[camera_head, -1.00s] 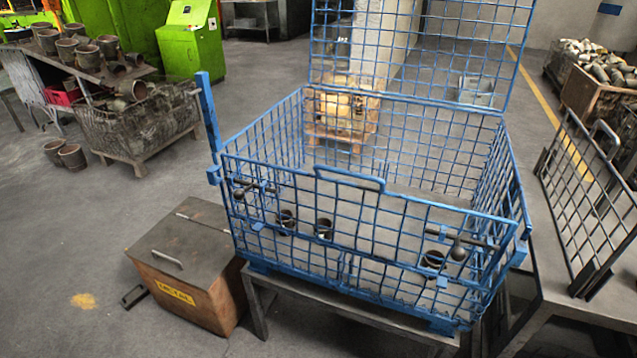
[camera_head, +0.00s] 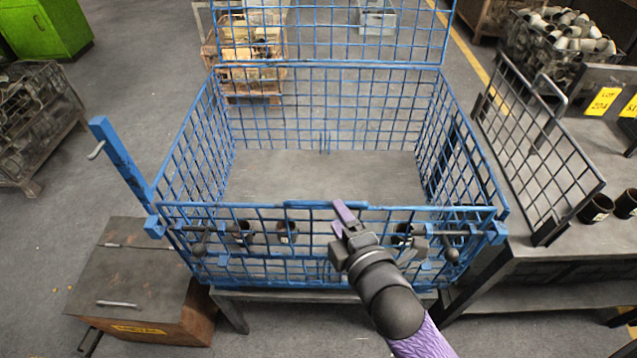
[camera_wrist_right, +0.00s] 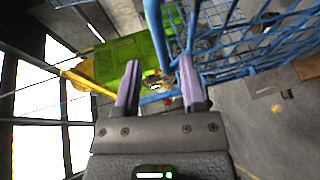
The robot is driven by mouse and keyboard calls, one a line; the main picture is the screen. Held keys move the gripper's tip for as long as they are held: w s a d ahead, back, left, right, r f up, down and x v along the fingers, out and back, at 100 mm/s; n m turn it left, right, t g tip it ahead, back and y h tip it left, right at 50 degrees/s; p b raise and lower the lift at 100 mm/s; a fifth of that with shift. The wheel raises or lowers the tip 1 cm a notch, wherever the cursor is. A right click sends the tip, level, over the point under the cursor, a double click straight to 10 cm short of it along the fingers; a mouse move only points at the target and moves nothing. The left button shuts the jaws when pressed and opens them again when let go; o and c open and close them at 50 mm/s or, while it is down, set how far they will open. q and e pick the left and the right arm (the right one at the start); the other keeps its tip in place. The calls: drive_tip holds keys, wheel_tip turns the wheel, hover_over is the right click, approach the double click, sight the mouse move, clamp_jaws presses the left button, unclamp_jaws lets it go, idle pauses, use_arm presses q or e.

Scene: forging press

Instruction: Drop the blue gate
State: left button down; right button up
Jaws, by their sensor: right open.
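The blue gate (camera_head: 270,238) is the front mesh panel of a blue wire cage (camera_head: 170,180), and it stands upright. Its raised handle (camera_head: 300,204) is at the middle of the top rail. Dark bolts with round knobs sit at its left end (camera_head: 200,246) and right end (camera_head: 450,256). My right gripper (camera_head: 343,215) is open and empty at the top rail, by the handle's right end; I cannot tell whether it touches. In the right wrist view, my two purple fingers (camera_wrist_right: 160,85) are spread, with blue bars (camera_wrist_right: 156,30) beyond them. My left gripper is out of view.
The cage stands on a grey table with its mesh lid (camera_head: 330,30) raised. A brown box (camera_head: 125,285) is at lower left. A dark mesh panel (camera_head: 535,150) stands on the right-hand bench (camera_head: 590,245). Dark cups show behind the gate.

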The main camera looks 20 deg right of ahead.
drive_tip(key=b+x, duration=0.1)
drive_tip(key=x, duration=0.5)
drive_tip(key=shift+w+f, duration=0.15)
drive_tip(key=shift+w, duration=0.2)
drive_tip(key=shift+a, duration=0.15)
clamp_jaws()
idle(0.4)
drive_tip(key=shift+f, duration=0.1)
idle(0.3)
